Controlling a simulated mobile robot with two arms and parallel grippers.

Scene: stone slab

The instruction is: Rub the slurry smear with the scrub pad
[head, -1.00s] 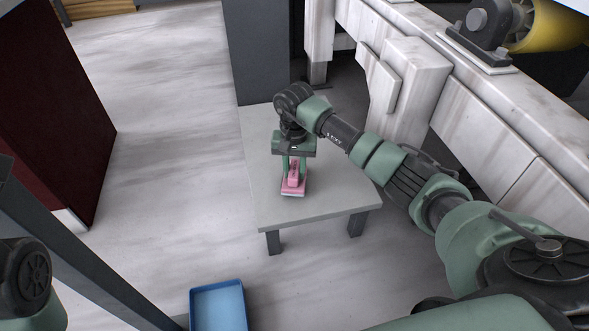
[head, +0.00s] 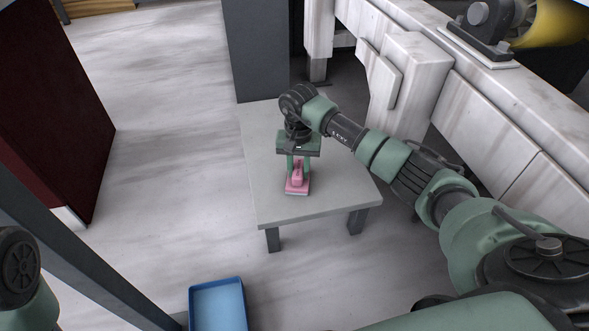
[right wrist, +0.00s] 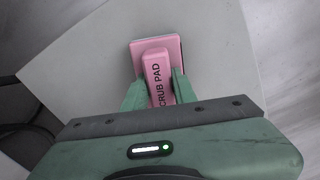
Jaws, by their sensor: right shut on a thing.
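The pink scrub pad (head: 297,184) is at the grey stone slab table (head: 330,200), near its middle front. In the right wrist view the pad (right wrist: 155,68) shows its raised handle with the words "SCRUB PAD". My right gripper (head: 298,172) is shut on that handle from above, with a green finger on each side; it also shows in the right wrist view (right wrist: 159,90). The pad is flat and close over the slab; I cannot tell whether it touches. No slurry smear is visible on the bare slab in either view. My left gripper is out of view.
A blue tray (head: 218,306) is on the floor in front of the table. A dark grey post (head: 264,50) stands behind the table, and a pale machine frame (head: 490,110) runs along the right. A dark red cabinet (head: 50,110) is at left. The floor between is clear.

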